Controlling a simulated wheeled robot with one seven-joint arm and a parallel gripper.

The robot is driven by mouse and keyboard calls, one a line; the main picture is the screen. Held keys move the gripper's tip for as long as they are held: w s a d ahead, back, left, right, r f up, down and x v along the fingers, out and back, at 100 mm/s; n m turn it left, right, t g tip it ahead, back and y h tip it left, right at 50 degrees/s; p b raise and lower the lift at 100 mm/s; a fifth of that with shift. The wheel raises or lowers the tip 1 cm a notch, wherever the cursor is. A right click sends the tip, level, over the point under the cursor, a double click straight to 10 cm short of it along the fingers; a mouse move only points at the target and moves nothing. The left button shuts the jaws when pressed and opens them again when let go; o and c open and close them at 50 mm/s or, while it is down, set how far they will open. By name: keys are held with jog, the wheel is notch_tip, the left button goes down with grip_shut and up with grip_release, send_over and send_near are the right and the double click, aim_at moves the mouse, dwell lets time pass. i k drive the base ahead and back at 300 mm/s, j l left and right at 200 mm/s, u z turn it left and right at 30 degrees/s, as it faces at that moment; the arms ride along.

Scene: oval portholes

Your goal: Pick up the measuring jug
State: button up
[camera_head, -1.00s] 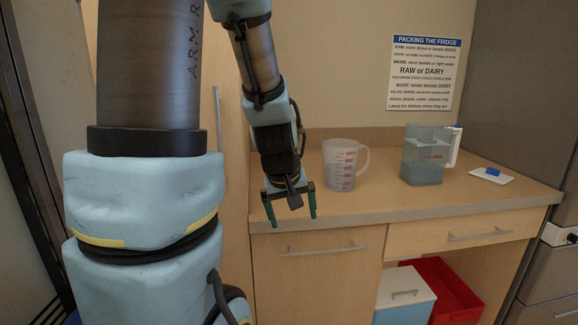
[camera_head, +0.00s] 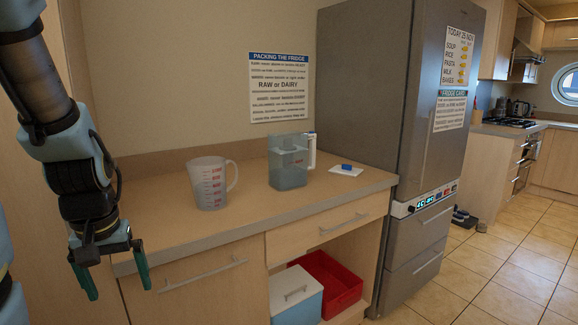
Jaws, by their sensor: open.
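The measuring jug (camera_head: 209,184) is a clear cup with red markings and a handle on its right side. It stands upright on the wooden counter (camera_head: 165,215), towards the left. My gripper (camera_head: 116,283) is open and empty at the lower left, with its green fingers pointing down. It hangs to the left of the jug and lower in the picture, apart from it, near the counter's front edge.
A square clear pitcher (camera_head: 289,165) with a white handle stands right of the jug. A grey fridge (camera_head: 405,120) bounds the right. Below are a cooler box (camera_head: 297,297) and a red bin (camera_head: 335,285).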

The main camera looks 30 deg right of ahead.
aim_at(207, 175)
jog(key=l+u, duration=0.2)
jog(key=l, duration=0.25)
jog(key=l+u, duration=0.25)
jog(key=l, duration=0.2)
jog(key=k+l+u, duration=0.2)
jog(key=l, duration=0.2)
jog(key=l+u, duration=0.2)
jog(key=l, duration=0.25)
